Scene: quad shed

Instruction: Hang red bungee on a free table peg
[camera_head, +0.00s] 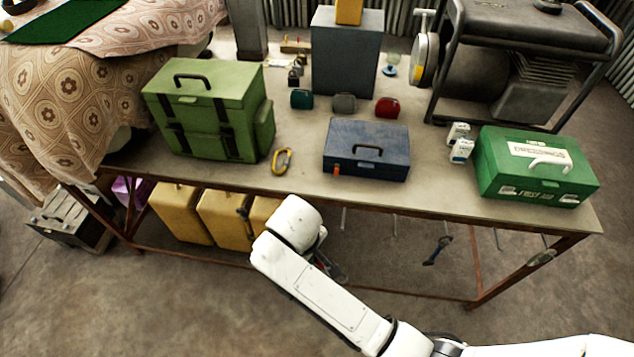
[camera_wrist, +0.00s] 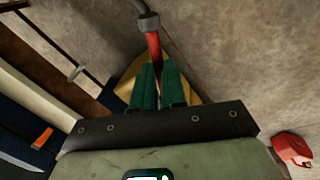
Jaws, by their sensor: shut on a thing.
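My gripper (camera_wrist: 158,88) is shut on the red bungee (camera_wrist: 153,48), which shows as a short red length between the green fingertips. A grey metal end with a hooked stem (camera_wrist: 147,20) joins it at the top of the wrist view. In the head view my white arm covers most of my gripper, below the table's front edge; the bungee is not clear there. Thin pegs hang under the front edge of the table (camera_head: 450,200). Bare-looking ones include a middle peg (camera_head: 394,226) and a right peg (camera_head: 497,238). One peg (camera_wrist: 76,72) shows in the wrist view, apart from the bungee.
Yellow cans (camera_head: 182,214) stand under the table at left. A blue toolbox (camera_head: 366,140), green case (camera_head: 205,110), yellow carabiner (camera_head: 282,160) and first aid box (camera_head: 535,165) stand on top. Floor in front is clear.

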